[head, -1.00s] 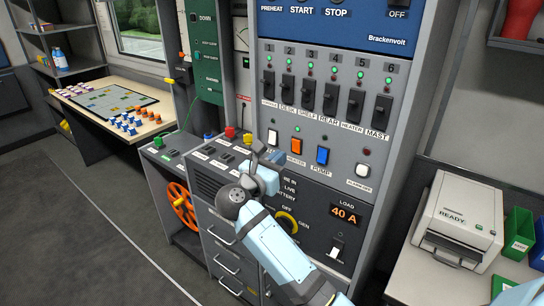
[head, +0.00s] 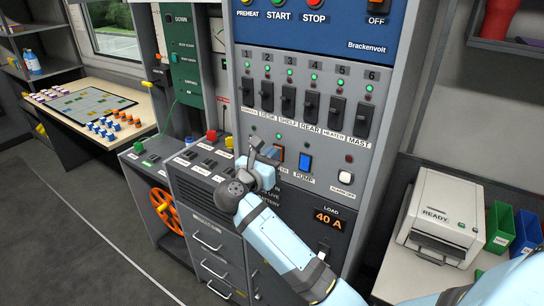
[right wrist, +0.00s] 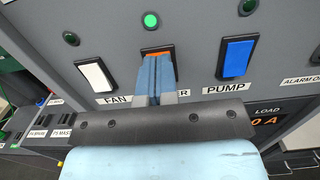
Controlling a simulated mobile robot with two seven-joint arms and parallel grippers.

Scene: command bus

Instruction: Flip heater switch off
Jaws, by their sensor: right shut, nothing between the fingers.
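The heater switch is an orange rocker (head: 279,152) in a black frame on the grey panel, and it also shows in the right wrist view (right wrist: 152,51). Its label is mostly covered by my fingers, leaving "ER" visible. A green lamp (right wrist: 150,20) above it is lit. My right gripper (head: 268,153) is shut and empty, with its fingertips in front of the orange rocker. In the right wrist view the blue-grey fingers (right wrist: 154,72) overlap its lower part; I cannot tell whether they touch it. My left gripper is not in view.
A white fan rocker (right wrist: 96,75) and a blue pump rocker (head: 305,163) flank the orange one. Above is a row of black breakers, including one labelled heater (head: 336,110). A white alarm button (head: 347,177) is further right. A printer (head: 441,215) stands on the right counter.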

